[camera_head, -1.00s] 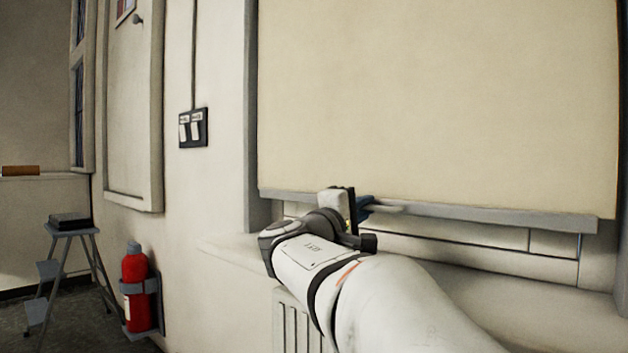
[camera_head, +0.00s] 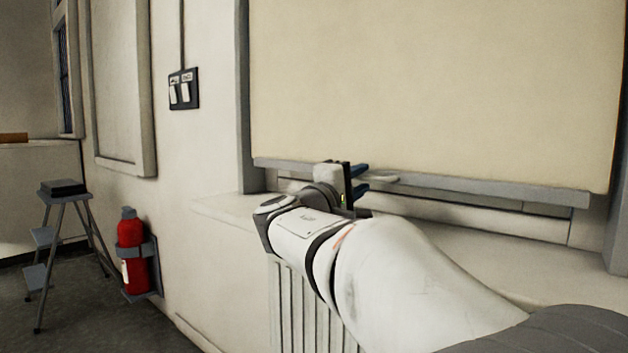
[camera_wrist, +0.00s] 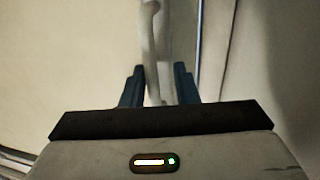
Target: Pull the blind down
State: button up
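The cream blind (camera_head: 430,85) hangs over most of the window, with a grey bottom bar (camera_head: 480,190) a little above the sill. A pale pull handle (camera_head: 384,178) sticks out at the bar, left of its middle. My gripper (camera_head: 364,179) is at this handle, its two blue fingers spread apart. In the wrist view the pale handle (camera_wrist: 151,45) runs between the open fingers (camera_wrist: 160,80), nearer the left one. Whether a finger touches it I cannot tell. The blind's cloth (camera_wrist: 60,60) fills the left of that view.
The window sill (camera_head: 225,207) juts out below the blind, with a radiator (camera_head: 300,310) under it. A red fire extinguisher (camera_head: 132,255) hangs on the wall at left, beside a step stool (camera_head: 65,193). Switches (camera_head: 184,90) are on the wall.

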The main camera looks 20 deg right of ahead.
jog(key=shift+a, duration=0.25)
jog(key=p+v, duration=0.2)
jog(key=v, duration=0.5)
jog(key=shift+s+a, duration=0.1)
jog(key=shift+s, duration=0.1)
jog(key=shift+f, duration=0.1)
